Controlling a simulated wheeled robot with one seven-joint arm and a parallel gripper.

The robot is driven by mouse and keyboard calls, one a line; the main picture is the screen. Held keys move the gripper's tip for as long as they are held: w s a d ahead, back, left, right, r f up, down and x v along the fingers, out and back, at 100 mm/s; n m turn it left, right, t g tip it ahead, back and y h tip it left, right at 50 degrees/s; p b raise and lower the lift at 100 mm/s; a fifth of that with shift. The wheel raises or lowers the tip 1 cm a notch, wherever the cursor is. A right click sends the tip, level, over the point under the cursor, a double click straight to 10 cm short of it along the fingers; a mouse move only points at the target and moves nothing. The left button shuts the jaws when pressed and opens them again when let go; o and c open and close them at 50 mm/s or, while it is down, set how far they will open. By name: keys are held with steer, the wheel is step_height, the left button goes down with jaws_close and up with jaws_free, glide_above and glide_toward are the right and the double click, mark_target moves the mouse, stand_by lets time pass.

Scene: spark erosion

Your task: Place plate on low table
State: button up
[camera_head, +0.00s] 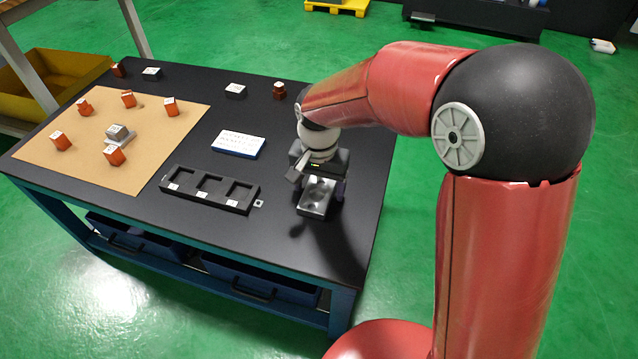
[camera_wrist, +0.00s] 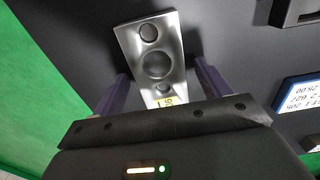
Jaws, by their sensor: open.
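A metal plate (camera_head: 316,197) with round recesses lies on the black top of the low table (camera_head: 330,243), near its right side. In the wrist view the plate (camera_wrist: 155,60) shows three round recesses in a row and a small yellow label at its near end. My gripper (camera_head: 318,185) is over the plate. In the wrist view my gripper's (camera_wrist: 160,88) purple fingers stand apart on either side of the plate's near end, with gaps visible. Whether the fingertips reach the table is hard to tell.
A black three-slot tray (camera_head: 210,188) lies left of the plate, with a blue-white display (camera_head: 238,144) behind it. A brown mat (camera_head: 115,140) holds several orange blocks and a grey part (camera_head: 119,135). Bare tabletop lies in front of the plate.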

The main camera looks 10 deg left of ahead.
mark_target(319, 193)
step_height(319, 193, up, 12)
steer(key=p, duration=0.1)
steer(key=shift+r, duration=0.15)
stand_by(0.3)
steer(key=shift+d, duration=0.1)
steer(key=s+d+r+t, duration=0.1)
steer(key=s+d+r, duration=0.2)
steer(key=d, duration=0.5)
steer(key=s+d+r+t, duration=0.2)
steer(key=s+d+r, duration=0.1)
steer(key=d, duration=0.5)
steer(key=s+d+f+n+t, duration=0.1)
steer(key=s+d+f+t, duration=0.1)
steer(key=s+d, duration=0.7)
steer(key=shift+d+t, duration=0.3)
steer(key=shift+d, duration=0.25)
